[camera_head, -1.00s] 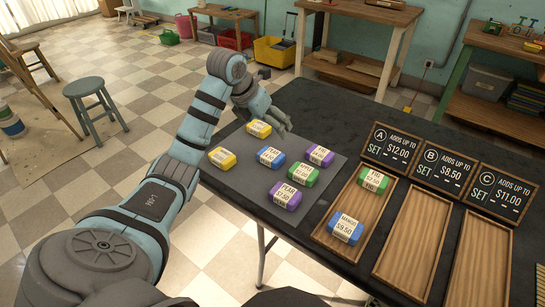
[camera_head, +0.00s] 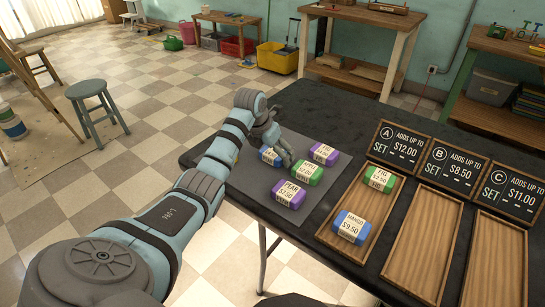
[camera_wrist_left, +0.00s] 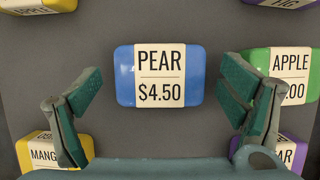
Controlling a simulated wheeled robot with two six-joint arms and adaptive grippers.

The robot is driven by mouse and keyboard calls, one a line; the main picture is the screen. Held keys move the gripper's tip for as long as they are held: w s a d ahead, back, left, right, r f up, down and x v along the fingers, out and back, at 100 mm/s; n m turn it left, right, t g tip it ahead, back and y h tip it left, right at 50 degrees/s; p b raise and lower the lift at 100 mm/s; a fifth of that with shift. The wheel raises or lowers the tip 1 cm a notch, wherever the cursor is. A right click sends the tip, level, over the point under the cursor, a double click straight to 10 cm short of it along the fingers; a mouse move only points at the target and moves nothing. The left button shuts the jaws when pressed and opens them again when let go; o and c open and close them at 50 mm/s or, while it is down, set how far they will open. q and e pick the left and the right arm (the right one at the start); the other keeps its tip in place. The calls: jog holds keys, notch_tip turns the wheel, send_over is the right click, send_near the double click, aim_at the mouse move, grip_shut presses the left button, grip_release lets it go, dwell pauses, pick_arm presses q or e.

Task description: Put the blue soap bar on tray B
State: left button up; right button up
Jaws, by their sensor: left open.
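A blue soap bar labelled PEAR $4.50 (camera_wrist_left: 126,76) lies on the grey mat (camera_head: 252,188); in the head view my left gripper (camera_head: 284,155) partly covers the bar (camera_head: 266,156). In the left wrist view the bar lies between the spread fingers of my left gripper (camera_wrist_left: 162,95), which is open and appears above it, with visible gaps on both sides. Tray B (camera_head: 424,240), the middle wooden tray below sign B, is empty. Another blue bar, MANGO $9.50 (camera_head: 351,227), lies in tray A (camera_head: 334,246). My right gripper does not show.
Purple bars (camera_head: 289,194) and a green APPLE bar (camera_head: 308,173) lie near the blue bar. Yellow bars (camera_wrist_left: 52,148) show in the wrist view. A green FIG bar (camera_head: 377,179) lies in tray A. Tray C (camera_head: 496,262) is empty. Signs (camera_head: 450,170) stand behind the trays.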

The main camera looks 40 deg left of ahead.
pick_arm(q)
jog(key=shift+r, duration=0.1)
jog(key=c, duration=1.4)
